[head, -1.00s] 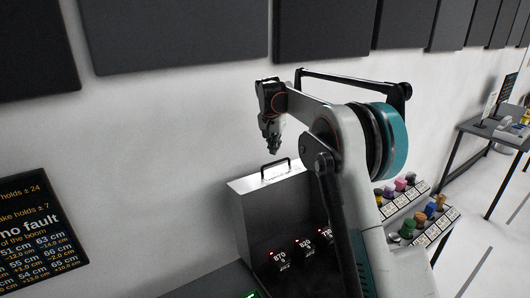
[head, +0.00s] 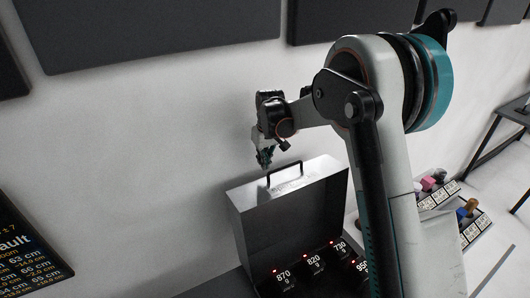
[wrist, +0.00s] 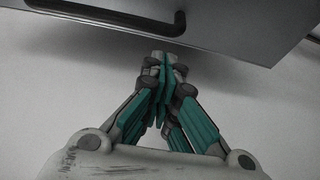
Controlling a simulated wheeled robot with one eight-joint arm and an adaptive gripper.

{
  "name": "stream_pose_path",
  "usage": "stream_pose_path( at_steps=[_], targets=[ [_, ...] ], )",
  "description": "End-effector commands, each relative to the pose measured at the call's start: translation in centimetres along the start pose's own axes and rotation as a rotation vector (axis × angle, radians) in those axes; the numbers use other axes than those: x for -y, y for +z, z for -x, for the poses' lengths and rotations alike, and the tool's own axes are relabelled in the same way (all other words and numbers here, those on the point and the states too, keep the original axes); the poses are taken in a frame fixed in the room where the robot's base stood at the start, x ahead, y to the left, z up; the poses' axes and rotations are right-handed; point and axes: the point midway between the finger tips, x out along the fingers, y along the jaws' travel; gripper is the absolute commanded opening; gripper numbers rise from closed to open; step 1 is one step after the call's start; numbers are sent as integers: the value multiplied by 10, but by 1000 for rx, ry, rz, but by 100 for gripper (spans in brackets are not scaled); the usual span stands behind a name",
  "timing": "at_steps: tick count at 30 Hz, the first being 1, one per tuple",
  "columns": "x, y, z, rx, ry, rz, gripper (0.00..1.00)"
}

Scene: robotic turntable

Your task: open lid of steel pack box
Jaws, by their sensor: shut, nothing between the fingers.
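The steel pack box (head: 248,225) is grey and stands against the wall in the head view. Its light top (head: 312,172) carries a black bar handle (head: 285,171). In the wrist view, the fingers of my gripper (wrist: 165,62) are together and empty. The handle (wrist: 100,20) crosses the grey panel (wrist: 225,25) beyond the fingertips. Whether the lid is latched cannot be seen.
The white wall (head: 150,140) is close behind the box and gripper. Dark panels (head: 150,30) hang above. A black board with text (head: 25,245) is at the lower left. Racks with coloured knobs (head: 468,210) stand right of my arm, with a table (head: 505,125) further right.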

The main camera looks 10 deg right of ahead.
Motion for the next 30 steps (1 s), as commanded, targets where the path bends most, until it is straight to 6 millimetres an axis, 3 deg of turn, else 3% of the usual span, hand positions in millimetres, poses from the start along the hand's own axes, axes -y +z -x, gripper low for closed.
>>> stream_pose_path(
  at_steps=[6,12,24,30],
  targets=[
    [0,-1,-33,0,1,-1,0],
    [0,-1,-47,0,1,-1,0],
    [0,0,-49,-2,1,-2,0],
    [-1,14,-39,-41,0,-3,0]
  ],
)
